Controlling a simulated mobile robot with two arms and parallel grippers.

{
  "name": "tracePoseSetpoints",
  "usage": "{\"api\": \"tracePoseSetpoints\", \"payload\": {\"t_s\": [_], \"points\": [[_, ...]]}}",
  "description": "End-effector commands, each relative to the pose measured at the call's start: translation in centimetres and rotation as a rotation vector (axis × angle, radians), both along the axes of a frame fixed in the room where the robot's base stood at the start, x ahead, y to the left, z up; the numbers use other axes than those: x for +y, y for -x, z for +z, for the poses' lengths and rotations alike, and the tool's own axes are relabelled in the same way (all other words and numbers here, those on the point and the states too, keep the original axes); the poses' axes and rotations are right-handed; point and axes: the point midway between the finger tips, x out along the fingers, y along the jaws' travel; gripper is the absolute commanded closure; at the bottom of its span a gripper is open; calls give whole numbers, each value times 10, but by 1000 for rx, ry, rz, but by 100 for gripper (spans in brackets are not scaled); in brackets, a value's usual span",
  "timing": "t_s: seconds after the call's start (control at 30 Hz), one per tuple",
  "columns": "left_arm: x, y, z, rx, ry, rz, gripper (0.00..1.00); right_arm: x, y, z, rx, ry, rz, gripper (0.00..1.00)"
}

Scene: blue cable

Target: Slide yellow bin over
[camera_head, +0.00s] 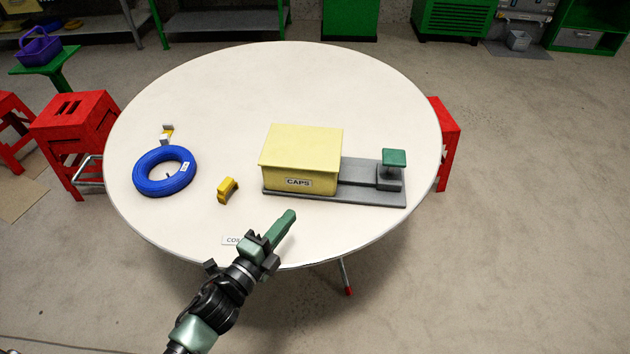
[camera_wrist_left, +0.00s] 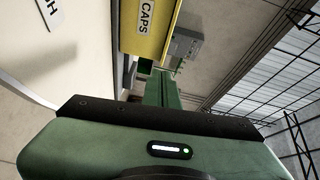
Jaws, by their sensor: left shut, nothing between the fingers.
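The yellow bin (camera_head: 302,152), labelled CAPS, sits on the left part of a grey rail base (camera_head: 365,197) on the round table. A green square-topped block (camera_head: 394,160) stands at the right end of the base. My left gripper (camera_head: 291,214) is shut and empty, in front of and below the bin's front face, apart from it. In the left wrist view the yellow bin (camera_wrist_left: 142,45) shows at the top with its label, beyond the green fingers (camera_wrist_left: 162,85). My right gripper is not in view.
A blue cable coil (camera_head: 150,186) lies at the left of the round white table (camera_head: 330,65). A small yellow piece (camera_head: 228,190) and a small yellow-and-grey item (camera_head: 167,133) lie near it. Red stools (camera_head: 75,122) stand beside the table.

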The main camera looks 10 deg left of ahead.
Motion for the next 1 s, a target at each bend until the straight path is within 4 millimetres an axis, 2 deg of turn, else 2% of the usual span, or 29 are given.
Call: {"api": "tracePoseSetpoints", "payload": {"t_s": [0.17, 0.27, 0.7, 0.83, 1.0], "points": [[-15, 2, 1, -65, -54, -77, 100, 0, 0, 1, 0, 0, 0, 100], [-20, -7, 2, -69, -55, -79, 100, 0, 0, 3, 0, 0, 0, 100], [-61, -85, 4, -67, -51, -77, 100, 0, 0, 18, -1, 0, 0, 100], [-54, -105, 3, -66, -55, -75, 100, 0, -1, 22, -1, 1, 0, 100], [-50, -119, 2, -64, -52, -76, 100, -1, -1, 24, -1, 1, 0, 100]]}}
